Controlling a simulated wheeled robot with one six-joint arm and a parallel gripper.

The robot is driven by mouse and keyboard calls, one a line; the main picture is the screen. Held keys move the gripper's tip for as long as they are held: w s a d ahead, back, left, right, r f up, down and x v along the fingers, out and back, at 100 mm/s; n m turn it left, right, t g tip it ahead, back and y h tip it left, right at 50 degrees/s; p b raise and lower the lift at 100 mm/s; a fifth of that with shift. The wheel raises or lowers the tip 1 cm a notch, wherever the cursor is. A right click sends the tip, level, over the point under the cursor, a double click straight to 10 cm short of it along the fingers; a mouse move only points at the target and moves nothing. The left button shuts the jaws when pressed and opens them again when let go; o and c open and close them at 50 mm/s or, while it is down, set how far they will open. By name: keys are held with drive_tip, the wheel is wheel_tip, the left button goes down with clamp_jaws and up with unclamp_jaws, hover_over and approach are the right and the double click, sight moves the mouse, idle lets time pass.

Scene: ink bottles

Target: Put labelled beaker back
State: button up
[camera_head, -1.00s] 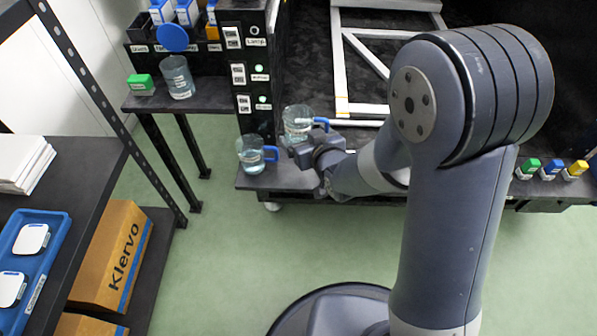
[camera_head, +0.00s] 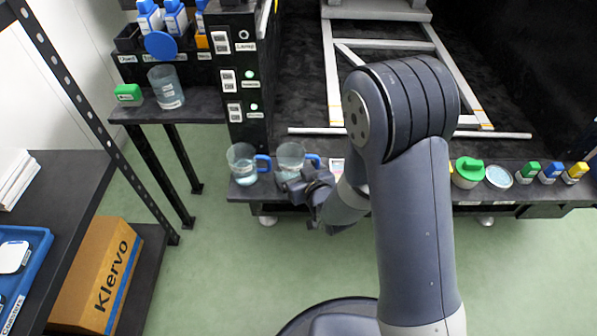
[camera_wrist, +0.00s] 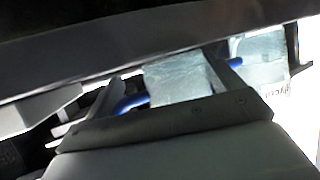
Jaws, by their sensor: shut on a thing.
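Two clear beakers with blue handles are side by side at the left end of the low black deck (camera_head: 400,184). The left beaker (camera_head: 241,167) stands on the deck. The right beaker (camera_head: 289,157) is at my gripper (camera_head: 298,182), which is shut on it. I cannot tell whether its base touches the deck. In the wrist view the held beaker (camera_wrist: 180,78) is between the fingers, with its blue handle at the left; the other beaker (camera_wrist: 262,65) is behind it. A third beaker (camera_head: 167,91), with a label, stands on the left side bench.
A black labelled tower (camera_head: 238,85) rises behind the two beakers. A green-lidded jar (camera_head: 467,172) and small coloured bottles (camera_head: 552,172) stand along the deck to the right.

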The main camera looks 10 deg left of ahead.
drive_tip(key=shift+f, duration=0.2)
drive_tip(key=o, duration=0.9)
drive_tip(key=shift+c, duration=0.2)
drive_tip(key=shift+r, duration=0.2)
drive_tip(key=shift+s+d+r, duration=0.15)
drive_tip(key=shift+s, duration=0.05)
drive_tip(key=p+v, duration=0.1)
drive_tip(key=v, duration=1)
drive_tip(key=shift+d+p, duration=0.2)
drive_tip(key=shift+p, duration=0.2)
drive_tip(key=shift+s, duration=0.15)
